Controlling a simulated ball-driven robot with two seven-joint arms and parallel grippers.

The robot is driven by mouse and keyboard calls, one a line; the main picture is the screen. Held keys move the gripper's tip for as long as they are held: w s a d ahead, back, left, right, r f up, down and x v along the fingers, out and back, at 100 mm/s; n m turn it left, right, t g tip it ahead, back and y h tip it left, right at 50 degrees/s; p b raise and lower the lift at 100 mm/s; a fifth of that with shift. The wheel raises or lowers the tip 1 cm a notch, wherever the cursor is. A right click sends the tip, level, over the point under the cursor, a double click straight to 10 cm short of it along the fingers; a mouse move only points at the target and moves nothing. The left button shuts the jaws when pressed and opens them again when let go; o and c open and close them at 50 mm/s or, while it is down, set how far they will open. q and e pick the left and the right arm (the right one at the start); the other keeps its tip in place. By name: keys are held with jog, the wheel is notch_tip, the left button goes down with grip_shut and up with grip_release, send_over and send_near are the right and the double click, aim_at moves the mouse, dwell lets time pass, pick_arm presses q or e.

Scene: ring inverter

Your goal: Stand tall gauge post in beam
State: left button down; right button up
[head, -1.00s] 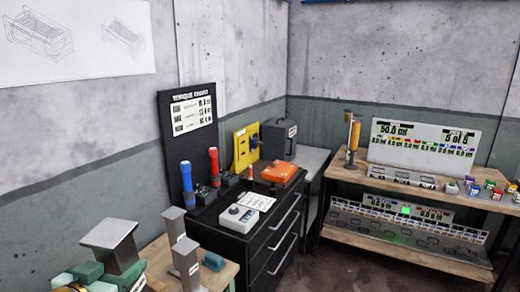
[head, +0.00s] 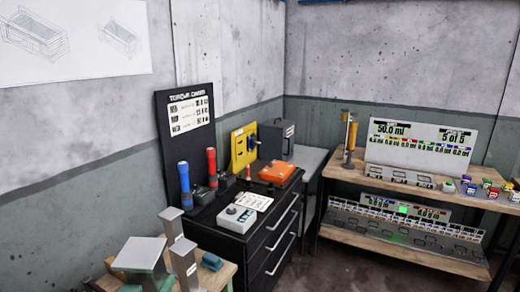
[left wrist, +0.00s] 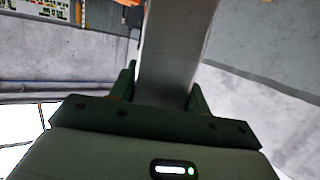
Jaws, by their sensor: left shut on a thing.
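A grey metal post with a wide square top (head: 140,254) is close to me at the lower left of the head view. My left gripper (left wrist: 162,84) is shut on it; in the left wrist view the grey post (left wrist: 176,45) rises between the two dark green fingers. In the head view only a little green of this gripper shows at the bottom edge. Two other grey posts, a rear one (head: 171,225) and a front one (head: 184,262), stand upright beside the held post. I cannot make out a beam. My right gripper is not in view.
A wooden table (head: 223,276) is under the posts, with a small teal block (head: 212,261) on it. A black drawer cabinet (head: 262,244) stands behind, carrying a grey device (head: 237,218) and an orange case (head: 276,172). A wooden shelf bench (head: 335,168) is at right.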

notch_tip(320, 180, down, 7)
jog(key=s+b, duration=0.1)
jog(key=b, duration=0.6)
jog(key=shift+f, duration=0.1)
